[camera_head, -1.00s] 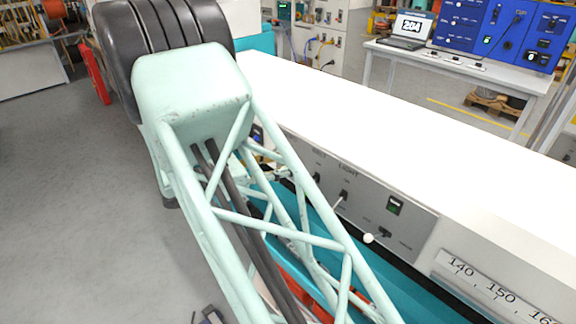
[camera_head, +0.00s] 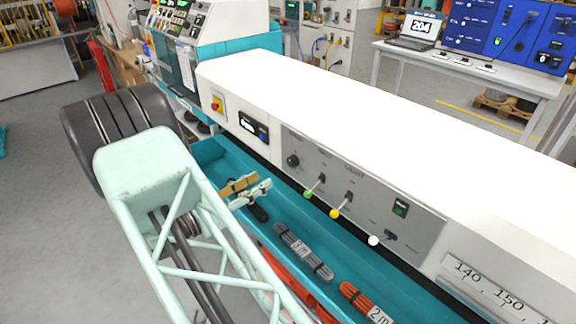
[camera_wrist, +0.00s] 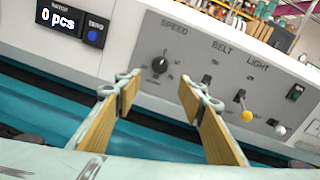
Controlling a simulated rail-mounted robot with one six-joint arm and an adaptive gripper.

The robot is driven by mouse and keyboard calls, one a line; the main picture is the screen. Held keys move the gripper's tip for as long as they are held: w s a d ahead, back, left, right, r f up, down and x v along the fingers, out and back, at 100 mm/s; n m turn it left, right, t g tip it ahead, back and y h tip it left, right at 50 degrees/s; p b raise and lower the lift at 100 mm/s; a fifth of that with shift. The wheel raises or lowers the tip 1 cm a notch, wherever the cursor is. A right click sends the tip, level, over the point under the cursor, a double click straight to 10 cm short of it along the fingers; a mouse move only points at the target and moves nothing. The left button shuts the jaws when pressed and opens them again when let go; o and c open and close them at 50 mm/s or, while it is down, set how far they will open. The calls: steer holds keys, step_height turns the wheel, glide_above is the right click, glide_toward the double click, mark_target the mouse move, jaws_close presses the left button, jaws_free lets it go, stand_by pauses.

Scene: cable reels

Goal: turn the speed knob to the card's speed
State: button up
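The speed knob (camera_wrist: 160,64) is a small black round knob under the word SPEED on the grey control panel (camera_wrist: 208,60). It also shows at the panel's left end in the head view (camera_head: 293,160). My gripper (camera_wrist: 159,92) is open and empty, with a wooden pad on each finger. In the wrist view the knob appears just beyond the gap between the fingertips, and no finger touches it. In the head view my gripper (camera_head: 245,191) is left of and below the knob, over the teal trough. The knob's exact setting is too small to read. I cannot make out a speed card.
Beside the knob are the belt lever with a green ball (camera_head: 308,194), a yellow-balled lever (camera_head: 334,213) and a white-balled one (camera_head: 373,240). A counter display (camera_wrist: 58,19) reads 0 pcs. The teal trough (camera_head: 345,246) below holds cable bundles. A laptop (camera_head: 421,27) shows 204.

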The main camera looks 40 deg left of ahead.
mark_target(290, 163)
steer(key=shift+w, duration=0.1)
steer(key=shift+w+d, duration=0.35)
steer(key=shift+w, duration=1.9)
steer(key=shift+w+d, duration=0.3)
steer(key=shift+w, duration=1.95)
steer(key=shift+w+d, duration=0.35)
steer(key=shift+w, duration=1.9)
steer(key=shift+c, duration=0.2)
steer(key=c, duration=0.8)
